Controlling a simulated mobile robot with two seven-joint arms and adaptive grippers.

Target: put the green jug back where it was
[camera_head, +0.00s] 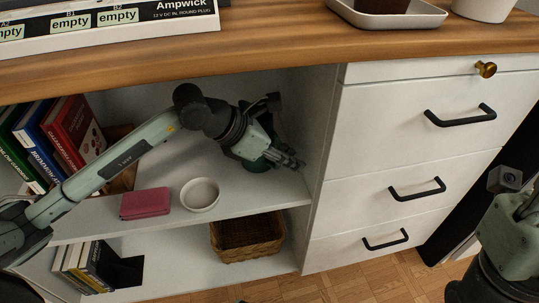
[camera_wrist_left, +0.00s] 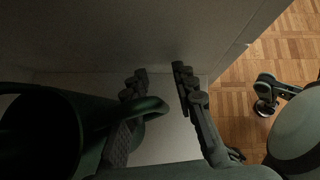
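The dark green jug (camera_head: 257,164) stands on the upper shelf inside the open cabinet, at its right end, mostly hidden behind my left gripper (camera_head: 292,160). In the left wrist view the jug (camera_wrist_left: 40,135) fills the lower left, and its handle reaches toward the space between the fingers of my left gripper (camera_wrist_left: 160,80). Those fingers are apart, with the handle's outer end between them; I see a gap to the right finger. Part of my right arm shows at the right edge of the head view; its fingertips cannot be made out.
On the same shelf are a white bowl (camera_head: 200,194), a red box (camera_head: 145,203) and books (camera_head: 75,130). A wicker basket (camera_head: 246,238) is on the shelf below. The cabinet's side wall (camera_head: 318,130) is close right of my left gripper; the wooden desktop (camera_head: 270,42) is above.

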